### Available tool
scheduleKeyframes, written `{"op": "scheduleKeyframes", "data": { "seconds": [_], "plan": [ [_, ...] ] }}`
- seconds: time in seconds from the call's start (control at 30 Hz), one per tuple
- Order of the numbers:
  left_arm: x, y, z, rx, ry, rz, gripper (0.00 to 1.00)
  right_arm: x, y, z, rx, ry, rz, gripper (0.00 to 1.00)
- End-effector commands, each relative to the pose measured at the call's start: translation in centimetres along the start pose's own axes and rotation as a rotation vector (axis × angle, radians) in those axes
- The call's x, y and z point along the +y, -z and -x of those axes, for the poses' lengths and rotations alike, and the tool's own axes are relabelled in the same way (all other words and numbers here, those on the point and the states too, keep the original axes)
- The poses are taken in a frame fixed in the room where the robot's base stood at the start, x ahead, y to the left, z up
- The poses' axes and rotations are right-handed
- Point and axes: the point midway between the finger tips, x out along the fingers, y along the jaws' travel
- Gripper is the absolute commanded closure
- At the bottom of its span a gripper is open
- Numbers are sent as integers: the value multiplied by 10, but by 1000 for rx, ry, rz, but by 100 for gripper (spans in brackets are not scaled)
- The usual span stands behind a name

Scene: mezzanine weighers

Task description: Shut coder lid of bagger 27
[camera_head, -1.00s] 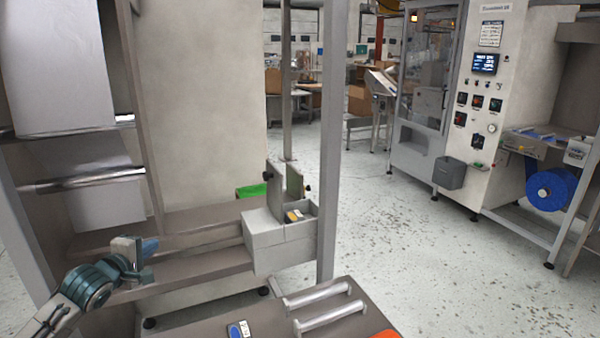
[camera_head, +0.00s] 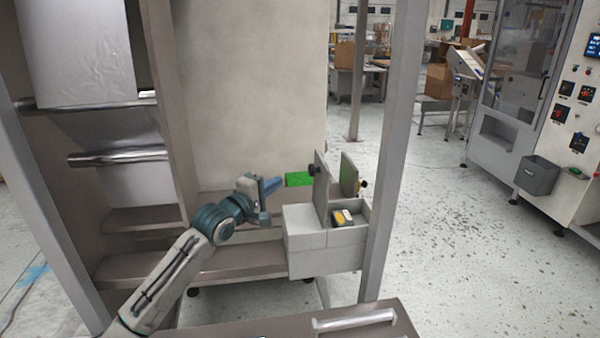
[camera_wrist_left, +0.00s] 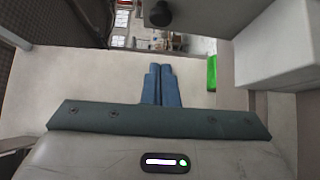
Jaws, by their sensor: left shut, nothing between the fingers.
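The coder is a pale grey box (camera_head: 325,246) on the bagger frame. Its lid (camera_head: 321,192) stands upright, open, with a black knob (camera_head: 313,170) on its left face. A second upright panel (camera_head: 349,174) stands at the right of the box. A small yellow and dark device (camera_head: 343,217) sits inside the open right compartment. My left gripper (camera_head: 288,186) is left of the lid, its blue fingers shut with nothing between them. In the left wrist view the fingers (camera_wrist_left: 161,86) point ahead, and a black knob (camera_wrist_left: 158,14) shows above them. My right gripper is out of view.
A bright green block (camera_head: 299,179) is behind the fingertips. A grey upright post (camera_head: 388,160) stands just right of the coder box. A bench with a metal bar handle (camera_head: 354,320) is in front. Open floor lies to the right.

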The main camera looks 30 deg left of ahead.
Motion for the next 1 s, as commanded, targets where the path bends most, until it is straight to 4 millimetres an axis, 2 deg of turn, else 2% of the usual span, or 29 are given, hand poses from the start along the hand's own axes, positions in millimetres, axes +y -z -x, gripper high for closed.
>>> {"op": "scheduleKeyframes", "data": {
  "seconds": [0.23, 0.4, 0.6, 1.0],
  "plan": [
    [4, -1, -49, 0, -1, 8, 100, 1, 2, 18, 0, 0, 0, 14],
    [3, -17, -62, 0, 1, 4, 100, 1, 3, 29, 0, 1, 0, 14],
    [1, -26, -72, 0, 1, 2, 100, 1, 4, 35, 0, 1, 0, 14],
    [0, -28, -74, 1, 1, 0, 100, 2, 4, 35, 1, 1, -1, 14]
  ]
}}
